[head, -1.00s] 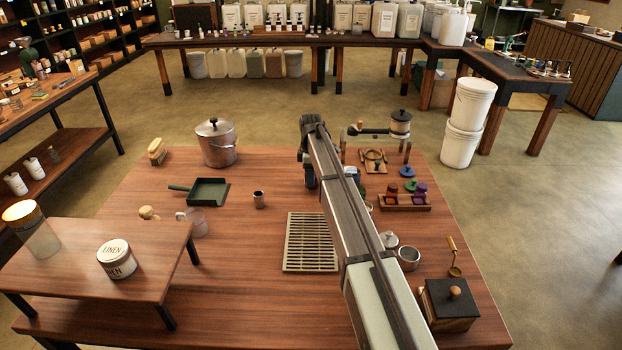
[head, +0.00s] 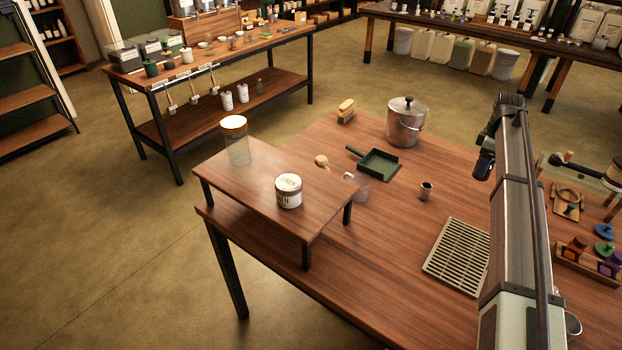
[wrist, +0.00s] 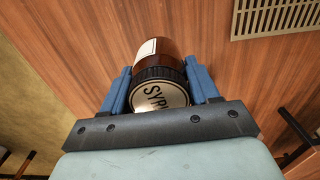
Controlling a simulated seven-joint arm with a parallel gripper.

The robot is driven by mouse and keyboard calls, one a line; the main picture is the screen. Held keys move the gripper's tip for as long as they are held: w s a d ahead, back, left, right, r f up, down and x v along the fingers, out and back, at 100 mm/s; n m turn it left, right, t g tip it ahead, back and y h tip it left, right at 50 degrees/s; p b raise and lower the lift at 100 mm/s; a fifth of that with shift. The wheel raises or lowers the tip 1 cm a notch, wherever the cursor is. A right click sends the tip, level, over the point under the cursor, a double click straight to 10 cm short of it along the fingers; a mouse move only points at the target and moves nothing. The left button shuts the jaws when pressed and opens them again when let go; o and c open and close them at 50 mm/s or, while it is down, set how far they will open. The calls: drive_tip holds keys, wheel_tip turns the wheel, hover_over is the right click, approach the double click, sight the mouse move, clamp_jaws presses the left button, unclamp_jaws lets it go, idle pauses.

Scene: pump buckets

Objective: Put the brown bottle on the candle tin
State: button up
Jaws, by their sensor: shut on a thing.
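My gripper (wrist: 162,92) is shut on the brown bottle (wrist: 154,50) in the wrist view. The bottle has a dark ribbed cap with a pale top lettered "SYR…" and a white label on its side. The blue fingers are on either side of it, with wooden table top beyond. The candle tin (head: 289,191) is a short white tin with dark "LINEN" lettering, upright on a small raised wooden stand. In the head view my arm is at the right, apart from the tin; the fingers and bottle cannot be made out there.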

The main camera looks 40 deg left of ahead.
drive_tip(key=s+a+r+n, duration=0.2)
drive_tip(key=s+a+r, duration=0.2)
drive_tip(key=s+a, duration=0.55)
drive_tip(key=s+a+r+n, duration=0.2)
drive_tip(key=s+a+r, duration=0.25)
drive_tip(key=a, duration=0.95)
drive_tip(key=s+a+r+n, duration=0.1)
drive_tip(key=s+a+r, duration=0.3)
drive_tip(key=s+a, duration=0.6)
drive_tip(key=s+a+r+n, duration=0.2)
drive_tip(key=s+a+r, duration=0.2)
drive_tip(key=s+a, duration=0.35)
wheel_tip(320, 180, up, 5)
drive_tip(key=n, duration=0.9)
hover_over(287, 182)
drive_tip(key=shift+f, duration=5)
drive_tip(key=shift+f, duration=0.1)
drive_tip(key=o, duration=1.2)
